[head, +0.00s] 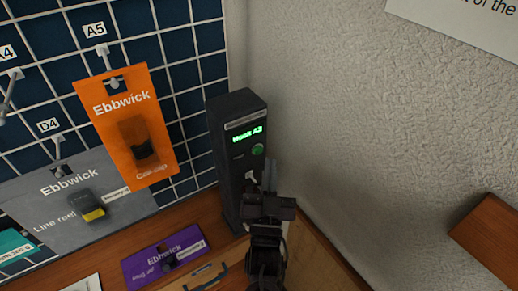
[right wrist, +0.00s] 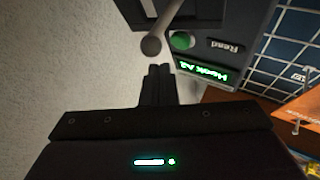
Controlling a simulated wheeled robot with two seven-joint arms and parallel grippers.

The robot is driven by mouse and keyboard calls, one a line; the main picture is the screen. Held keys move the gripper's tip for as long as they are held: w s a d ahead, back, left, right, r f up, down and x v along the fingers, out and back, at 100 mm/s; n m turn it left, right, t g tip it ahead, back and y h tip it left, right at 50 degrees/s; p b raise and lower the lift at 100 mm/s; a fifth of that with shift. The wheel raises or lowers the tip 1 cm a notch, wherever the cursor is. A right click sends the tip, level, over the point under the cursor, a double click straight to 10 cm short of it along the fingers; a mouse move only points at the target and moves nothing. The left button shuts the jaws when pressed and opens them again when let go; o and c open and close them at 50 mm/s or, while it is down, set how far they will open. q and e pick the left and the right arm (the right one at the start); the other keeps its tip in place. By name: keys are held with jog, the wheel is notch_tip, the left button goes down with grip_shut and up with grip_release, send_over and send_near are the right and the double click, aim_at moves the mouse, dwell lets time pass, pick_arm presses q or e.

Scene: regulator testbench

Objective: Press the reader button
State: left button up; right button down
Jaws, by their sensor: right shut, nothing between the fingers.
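The reader is a dark upright box (head: 228,158) beside the wall grid. Its lit green display (head: 247,134) reads "Hook A3", and the round green reader button (head: 257,149) sits below it. In the right wrist view the reader appears upside down, with the display (right wrist: 203,72), the green button (right wrist: 182,41) and a "Read" label (right wrist: 227,46). My right gripper (head: 269,168) is shut and empty in front of the reader, its tips just below the button in the head view. The tips (right wrist: 159,70) appear apart from the button in the wrist view. My left gripper is not in view.
A pale rod with a rounded end (right wrist: 152,45) projects close to my fingertips. An orange Ebbwick card (head: 110,112) hangs on the grid left of the reader. A purple card (head: 150,262) lies on the wooden surface. A textured wall (head: 360,130) stands at right.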

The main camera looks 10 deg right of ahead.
jog(key=s, duration=0.1)
jog(key=s+d, duration=0.1)
jog(key=s, duration=0.1)
jog(key=shift+s+d+p, duration=0.15)
jog(key=shift+s+p, duration=0.1)
jog(key=shift+p, duration=0.1)
